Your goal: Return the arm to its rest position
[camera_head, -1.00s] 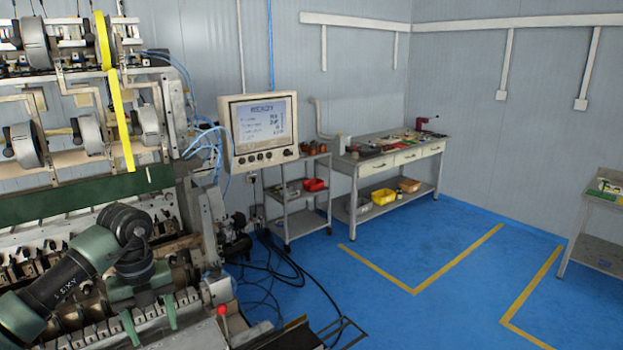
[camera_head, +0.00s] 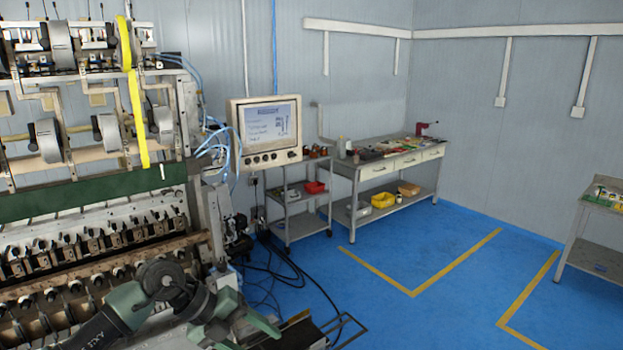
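My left arm comes in from the lower left, in front of the coil winder (camera_head: 90,200). Its green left gripper (camera_head: 250,337) is at the bottom edge of the view, over the right end of the winder's front. Its two fingers point to the lower right and stand apart, with nothing seen between them; the lower finger is partly cut off by the frame. My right gripper is not in view.
A yellow strip (camera_head: 139,110) hangs down the winder. A monitor (camera_head: 267,129) stands at its right, with a small cart (camera_head: 300,190) and a workbench (camera_head: 395,165) behind. Cables lie on the floor. Blue floor (camera_head: 410,250) with yellow lines is clear at the right.

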